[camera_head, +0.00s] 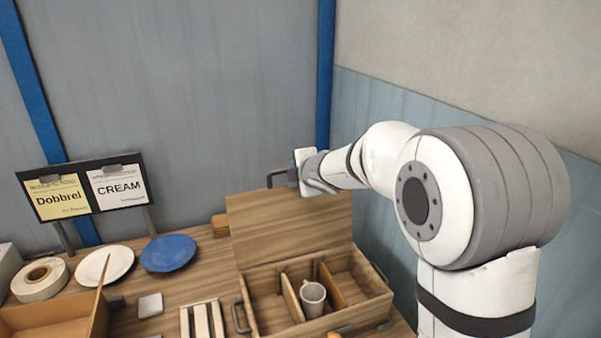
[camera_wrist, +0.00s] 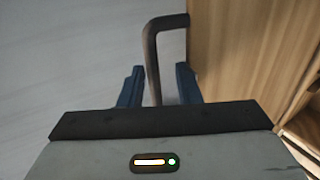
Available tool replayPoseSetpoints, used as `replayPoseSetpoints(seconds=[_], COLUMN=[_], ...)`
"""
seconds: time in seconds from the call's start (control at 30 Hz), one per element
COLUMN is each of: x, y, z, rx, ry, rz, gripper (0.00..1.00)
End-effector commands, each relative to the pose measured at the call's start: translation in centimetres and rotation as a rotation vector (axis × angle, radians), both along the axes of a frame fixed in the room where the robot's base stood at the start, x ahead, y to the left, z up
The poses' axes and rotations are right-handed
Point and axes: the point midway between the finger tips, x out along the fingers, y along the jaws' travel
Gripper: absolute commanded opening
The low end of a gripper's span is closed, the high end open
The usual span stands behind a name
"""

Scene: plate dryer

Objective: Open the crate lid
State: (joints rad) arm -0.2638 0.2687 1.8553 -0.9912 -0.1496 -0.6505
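The wooden crate (camera_head: 352,314) stands on the table with its lid (camera_head: 288,228) raised, standing up and leaning back at the rear edge. The inside shows dividers and a grey-white mug (camera_head: 313,297). A dark bar handle (camera_head: 277,178) sits at the lid's top edge; in the wrist view the handle (camera_wrist: 151,62) reaches out from the lid's wood (camera_wrist: 235,50). My gripper (camera_wrist: 160,88) is open, its two blue fingers on either side of the handle with gaps visible. In the head view my wrist is beside the lid's top edge and hides the fingers.
A blue plate (camera_head: 168,253), a white plate (camera_head: 105,265), a tape roll (camera_head: 40,279) and an open box (camera_head: 50,322) lie to the left. A slatted rack (camera_head: 202,320) is beside the crate. A sign stand (camera_head: 83,190) stands behind. Walls are close behind and right.

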Motion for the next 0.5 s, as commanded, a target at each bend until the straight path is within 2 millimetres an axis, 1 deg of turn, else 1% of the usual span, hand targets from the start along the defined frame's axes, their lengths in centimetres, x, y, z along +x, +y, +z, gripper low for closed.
replayPoseSetpoints(seconds=[0.17, 0.27, 0.37, 0.5], x=[0.0, -0.4, -1.3, -3.3], y=[-0.1, -0.2, -0.7, -1.5], z=[0.0, 0.3, 0.9, 2.1], rx=[0.000, 0.000, -0.001, 0.000], ry=[0.000, 0.000, -0.001, -0.001], rz=[-0.001, -0.001, 0.000, -0.001], gripper=[0.30, 0.30, 0.30, 0.30])
